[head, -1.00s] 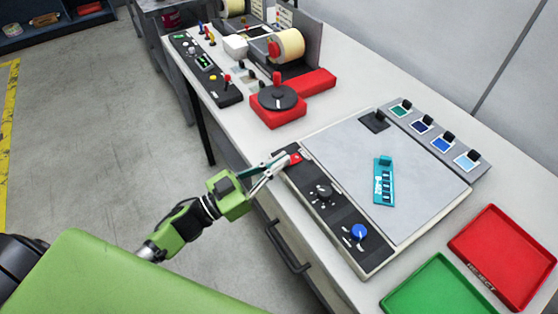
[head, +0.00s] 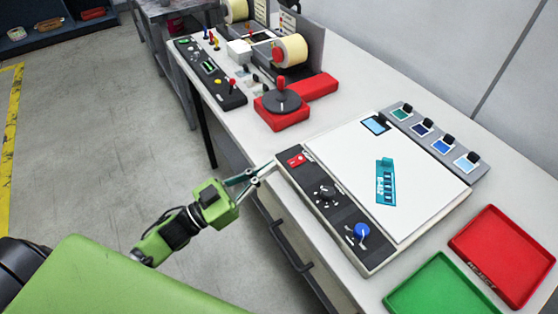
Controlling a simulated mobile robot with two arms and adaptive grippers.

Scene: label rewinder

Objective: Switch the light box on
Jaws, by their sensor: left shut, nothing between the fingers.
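The light box (head: 425,205) stands on the table at the right of the head view. Its panel is bright white, and a small display (head: 375,125) at its far corner is lit blue. A red rocker switch (head: 297,160) sits at the far end of its dark control strip, with a black knob (head: 325,193) and a blue knob (head: 361,231) nearer. A teal label piece (head: 385,182) lies on the panel. My left gripper (head: 268,168) is shut and empty, just left of the switch and apart from it. My right gripper is not in view.
A red tray (head: 503,252) and a green tray (head: 440,287) lie at the near right. Several coloured swatches with black clips (head: 438,135) line the box's far side. The rewinder (head: 290,60) and a red base with a black disc (head: 281,108) stand farther back.

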